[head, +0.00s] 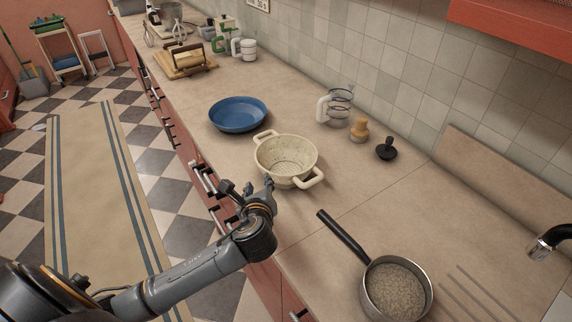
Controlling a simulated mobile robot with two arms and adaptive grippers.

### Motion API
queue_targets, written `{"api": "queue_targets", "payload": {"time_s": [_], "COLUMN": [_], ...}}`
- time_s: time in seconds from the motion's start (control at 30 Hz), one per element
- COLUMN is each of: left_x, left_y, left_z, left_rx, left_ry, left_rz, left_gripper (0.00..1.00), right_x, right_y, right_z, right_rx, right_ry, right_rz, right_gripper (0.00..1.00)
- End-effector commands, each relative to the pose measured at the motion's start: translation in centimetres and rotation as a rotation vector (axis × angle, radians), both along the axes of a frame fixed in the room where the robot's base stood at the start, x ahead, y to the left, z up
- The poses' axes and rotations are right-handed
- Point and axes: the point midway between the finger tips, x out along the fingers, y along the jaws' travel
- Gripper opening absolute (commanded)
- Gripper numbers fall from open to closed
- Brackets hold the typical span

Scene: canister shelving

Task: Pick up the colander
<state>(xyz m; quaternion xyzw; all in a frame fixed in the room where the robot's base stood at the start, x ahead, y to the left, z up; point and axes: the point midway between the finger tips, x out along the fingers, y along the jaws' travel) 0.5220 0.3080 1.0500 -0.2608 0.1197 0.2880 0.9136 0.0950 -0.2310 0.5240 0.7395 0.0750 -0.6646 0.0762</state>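The colander (287,158) is a cream bowl with two loop handles and holes in its base. It stands upright on the beige counter near the front edge, in the middle of the head view. My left gripper (247,187) is at the counter's front edge, just in front of and to the left of the colander, close to its near side. Its fingers look spread apart, with nothing seen between them. Whether a finger touches the colander I cannot tell. My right gripper is not in view.
A blue bowl (238,113) sits behind the colander to the left. A saucepan (396,288) with grainy contents stands at the lower right, its handle pointing towards the colander. A glass jug (338,106), wooden shaker (359,131) and black object (386,149) stand near the wall.

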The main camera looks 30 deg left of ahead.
Motion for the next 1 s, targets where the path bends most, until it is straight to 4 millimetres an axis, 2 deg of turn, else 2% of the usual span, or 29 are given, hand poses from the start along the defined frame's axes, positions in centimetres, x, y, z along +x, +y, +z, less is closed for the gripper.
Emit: {"api": "queue_targets", "payload": {"time_s": [0.13,0.4,0.77,1.0], "left_x": [1.5,5.5,7.8,10.5], "left_y": [0.9,3.2,4.5,6.0], "left_z": [0.1,-1.7,-2.8,-4.0], "left_rx": [0.045,0.040,0.037,0.037], "left_ry": [0.003,0.003,0.003,0.004], "left_rz": [-0.012,-0.010,-0.010,-0.010], "left_gripper": [0.38,0.38,0.38,0.38], "right_x": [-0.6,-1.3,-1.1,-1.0], "right_y": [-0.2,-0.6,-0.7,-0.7], "right_z": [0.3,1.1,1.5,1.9], "right_rx": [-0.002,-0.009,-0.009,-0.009], "right_ry": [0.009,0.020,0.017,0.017], "right_rz": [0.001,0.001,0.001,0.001], "right_gripper": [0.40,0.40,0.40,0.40]}}
